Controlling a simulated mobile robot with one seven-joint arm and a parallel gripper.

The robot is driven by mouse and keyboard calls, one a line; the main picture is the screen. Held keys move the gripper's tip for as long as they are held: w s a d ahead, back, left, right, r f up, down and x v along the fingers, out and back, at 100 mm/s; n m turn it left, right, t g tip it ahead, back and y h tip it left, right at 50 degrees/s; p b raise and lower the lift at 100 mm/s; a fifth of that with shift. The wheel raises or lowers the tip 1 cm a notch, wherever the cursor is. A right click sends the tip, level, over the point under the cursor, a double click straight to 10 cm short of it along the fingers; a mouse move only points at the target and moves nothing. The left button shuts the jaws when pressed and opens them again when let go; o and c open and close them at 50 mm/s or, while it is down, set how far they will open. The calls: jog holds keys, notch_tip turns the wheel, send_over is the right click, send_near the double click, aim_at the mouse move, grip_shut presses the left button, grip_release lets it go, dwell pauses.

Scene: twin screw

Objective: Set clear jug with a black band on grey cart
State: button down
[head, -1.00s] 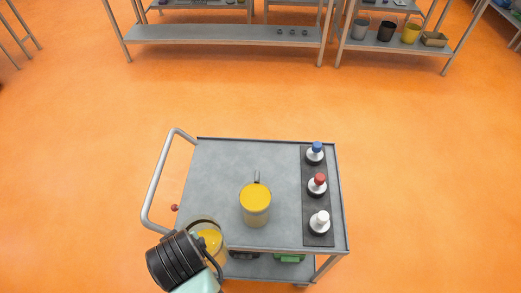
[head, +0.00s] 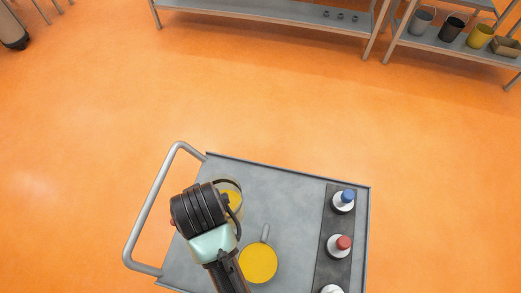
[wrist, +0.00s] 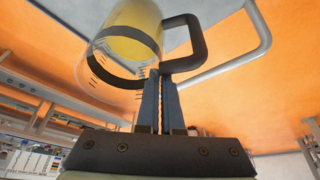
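The clear jug with a black band (wrist: 125,45) holds yellow contents. My gripper (wrist: 165,90) is shut on its black handle (wrist: 193,45) in the wrist view. In the head view the jug (head: 232,188) shows beyond my wrist, over the left back part of the grey cart (head: 285,190). My wrist hides much of the jug there, and I cannot tell whether its base touches the cart top.
A second jug with yellow contents (head: 258,264) and a grey handle stands on the cart's middle. A dark strip (head: 335,218) with blue-, red- and white-topped items runs along the right side. A push rail (head: 150,210) is at the left. Shelves (head: 280,14) stand at the back.

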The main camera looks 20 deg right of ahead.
notch_tip(320, 180, down, 10)
jog(key=shift+r+p, duration=0.1)
jog(key=shift+p, duration=0.45)
jog(key=c, duration=1.5)
grip_release()
jog(key=shift+f, duration=0.25)
jog(key=o, duration=0.4)
jog(key=shift+s, duration=0.1)
